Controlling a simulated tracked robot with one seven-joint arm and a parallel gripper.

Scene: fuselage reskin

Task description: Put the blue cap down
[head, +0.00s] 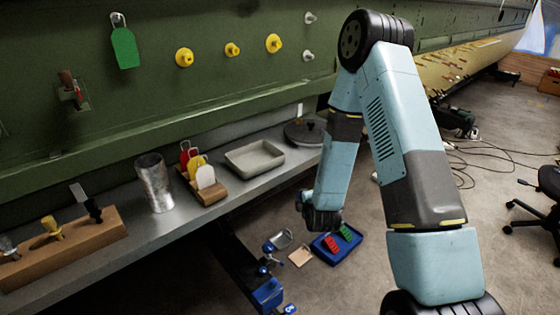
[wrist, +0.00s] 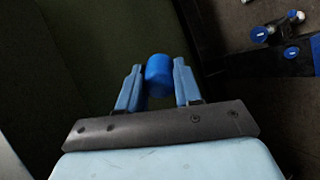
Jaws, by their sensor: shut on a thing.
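The blue cap (wrist: 159,76) is a short blue cylinder. In the wrist view it sits between the two blue fingers of my gripper (wrist: 158,64), which is shut on it. The cap is held in the air over dark green and dark surfaces. In the head view my gripper (head: 322,218) hangs low at the end of the arm, right of the grey shelf and just above and left of a blue tray. The cap cannot be made out there.
The grey shelf (head: 150,232) holds a wooden block with tools (head: 75,245), a metal can (head: 154,182), a tag holder (head: 203,190), an empty-looking grey tray (head: 255,158) and a dark round lidded item (head: 304,133). The blue tray (head: 352,254) holds red and green pieces. Yellow plugs (head: 184,57) stud the green panel.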

